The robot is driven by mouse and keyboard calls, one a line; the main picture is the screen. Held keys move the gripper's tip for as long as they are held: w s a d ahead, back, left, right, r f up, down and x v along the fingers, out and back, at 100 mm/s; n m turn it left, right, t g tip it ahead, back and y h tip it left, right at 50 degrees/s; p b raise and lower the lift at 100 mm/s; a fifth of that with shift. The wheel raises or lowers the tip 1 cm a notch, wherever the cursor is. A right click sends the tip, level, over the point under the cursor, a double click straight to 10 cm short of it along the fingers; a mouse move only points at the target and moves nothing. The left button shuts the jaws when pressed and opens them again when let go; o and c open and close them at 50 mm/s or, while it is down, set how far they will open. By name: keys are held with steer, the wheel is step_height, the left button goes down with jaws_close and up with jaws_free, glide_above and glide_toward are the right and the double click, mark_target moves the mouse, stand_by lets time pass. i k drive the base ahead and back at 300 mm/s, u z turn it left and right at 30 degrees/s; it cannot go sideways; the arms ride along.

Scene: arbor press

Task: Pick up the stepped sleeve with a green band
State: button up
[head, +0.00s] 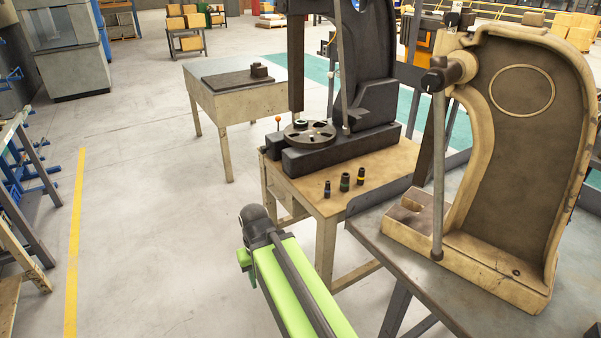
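The stepped sleeve with a green band (345,181) stands upright on the front part of a wooden-topped bench (388,170). It is the middle one of three small dark pieces in a row. To its left stands a dark sleeve (327,189) whose band colour is hard to make out. To its right stands a sleeve with a yellow band (361,176). My green arm reaches in from the bottom edge, and its dark joint is in front of and left of the bench.
A black arbor press (365,105) with a round slotted plate (309,134) stands behind the sleeves. A large cream press (530,110) on a grey table (400,255) rises close on the right. The floor left of the bench is clear.

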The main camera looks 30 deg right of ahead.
mark_target(344, 182)
steer(key=u, duration=0.4)
steer(key=i, duration=2.1)
steer(key=z, duration=0.65)
steer(key=k, duration=0.7)
steer(key=z, duration=0.3)
steer(key=i, duration=0.7)
steer(key=u, duration=0.1)
